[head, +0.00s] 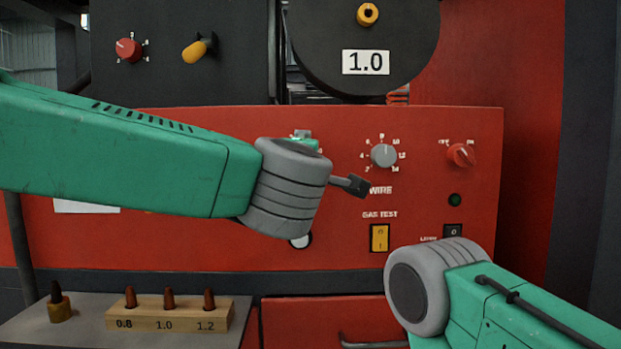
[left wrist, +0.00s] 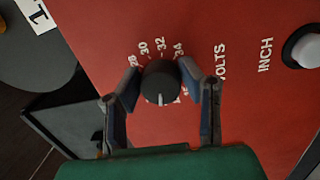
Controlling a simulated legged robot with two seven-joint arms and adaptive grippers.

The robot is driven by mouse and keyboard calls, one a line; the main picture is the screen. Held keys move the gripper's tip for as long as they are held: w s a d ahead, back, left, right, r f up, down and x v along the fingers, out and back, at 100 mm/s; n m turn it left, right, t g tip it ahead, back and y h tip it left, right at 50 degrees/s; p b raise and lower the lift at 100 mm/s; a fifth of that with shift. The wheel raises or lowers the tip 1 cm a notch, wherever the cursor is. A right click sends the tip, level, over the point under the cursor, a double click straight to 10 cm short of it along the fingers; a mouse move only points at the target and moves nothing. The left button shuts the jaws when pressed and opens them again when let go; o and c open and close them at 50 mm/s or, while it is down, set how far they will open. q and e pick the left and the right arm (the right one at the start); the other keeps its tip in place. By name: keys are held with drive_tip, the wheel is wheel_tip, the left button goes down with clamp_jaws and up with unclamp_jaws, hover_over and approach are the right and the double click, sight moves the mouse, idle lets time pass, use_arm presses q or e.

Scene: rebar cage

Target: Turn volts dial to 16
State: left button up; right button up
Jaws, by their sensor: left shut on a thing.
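The volts dial (left wrist: 160,80) is a dark round knob on the red panel, seen in the left wrist view. A white pointer line on it points toward the bottom of that picture. The marks 28, 30, 32 and 34 show around its upper side; the lower marks are mostly hidden. My left gripper (left wrist: 161,84) is shut on the knob, one finger on each side.
The red panel (head: 470,210) also carries the wire dial (head: 384,156), a red off-on knob (head: 461,155) and a yellow gas test switch (head: 380,237). A wooden block (head: 170,315) with several copper tips stands on the grey shelf.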

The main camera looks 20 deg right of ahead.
use_arm(q)
drive_tip(key=n+b, duration=0.1)
drive_tip(key=n, duration=0.1)
drive_tip(key=n+b, duration=0.4)
drive_tip(key=n, duration=0.1)
drive_tip(key=shift+w+a+f+t+y, duration=0.15)
drive_tip(key=shift+a+f+t+y, duration=0.15)
drive_tip(key=shift+f+y, duration=0.1)
drive_tip(key=n+b, duration=0.3)
drive_tip(key=shift+n, duration=0.3)
drive_tip(key=shift+r+n+y+b, duration=0.1)
drive_tip(key=shift+n+y+b, duration=0.2)
drive_tip(key=shift+n+b, duration=0.65)
drive_tip(key=shift+d+n, duration=0.15)
drive_tip(key=shift+n, duration=0.2)
drive_tip(key=o, duration=1.1)
drive_tip(key=shift+o, duration=0.2)
drive_tip(key=shift+r, duration=0.1)
drive_tip(key=shift+s+r+p, duration=0.15)
drive_tip(key=shift+s+p, duration=0.05)
drive_tip(key=shift+p, duration=0.1)
